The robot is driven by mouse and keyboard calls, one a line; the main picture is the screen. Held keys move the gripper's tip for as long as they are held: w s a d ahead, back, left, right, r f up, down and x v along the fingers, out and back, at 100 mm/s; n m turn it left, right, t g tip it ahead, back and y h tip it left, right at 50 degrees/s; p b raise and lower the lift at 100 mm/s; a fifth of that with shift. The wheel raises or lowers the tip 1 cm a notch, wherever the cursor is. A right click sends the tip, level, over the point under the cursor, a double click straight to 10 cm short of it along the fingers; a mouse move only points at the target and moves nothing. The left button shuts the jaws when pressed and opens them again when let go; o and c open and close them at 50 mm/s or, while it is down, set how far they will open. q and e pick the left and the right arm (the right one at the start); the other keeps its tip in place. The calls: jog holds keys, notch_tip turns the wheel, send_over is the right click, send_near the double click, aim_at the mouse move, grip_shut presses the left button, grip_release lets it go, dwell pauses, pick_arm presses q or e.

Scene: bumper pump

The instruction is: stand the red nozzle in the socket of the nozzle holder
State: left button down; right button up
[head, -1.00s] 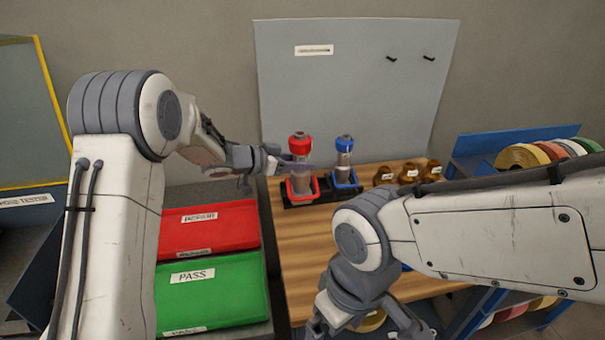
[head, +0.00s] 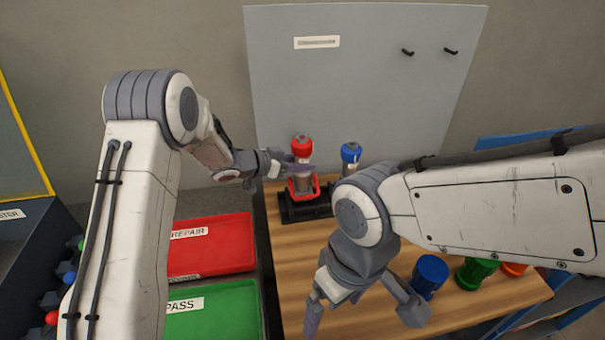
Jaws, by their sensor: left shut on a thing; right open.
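The red nozzle (head: 301,147), with a red top and a grey metal body, stands upright in the red-rimmed socket (head: 313,192) of the black nozzle holder (head: 290,210) at the back left of the bench. My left gripper (head: 298,171) is shut around the nozzle's body from the left. Whether its lower end is fully seated cannot be told. A blue nozzle (head: 351,153) stands to its right; my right arm hides its lower part. My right gripper (head: 362,318) is open and empty, low over the front of the wooden bench.
A blue cylinder (head: 430,273), a green one (head: 476,270) and an orange one (head: 513,269) stand right of my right gripper. A red REPAIR tray (head: 225,250) and a green PASS tray (head: 225,315) lie left of the bench. A grey panel (head: 360,80) rises behind.

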aim_at(295, 174)
pick_arm(q)
notch_tip(295, 174, down, 3)
jog(key=shift+f, duration=0.2)
jog(key=shift+f, duration=0.15)
jog(key=shift+c, duration=2.3)
grip_release()
jog(key=shift+s, duration=0.1)
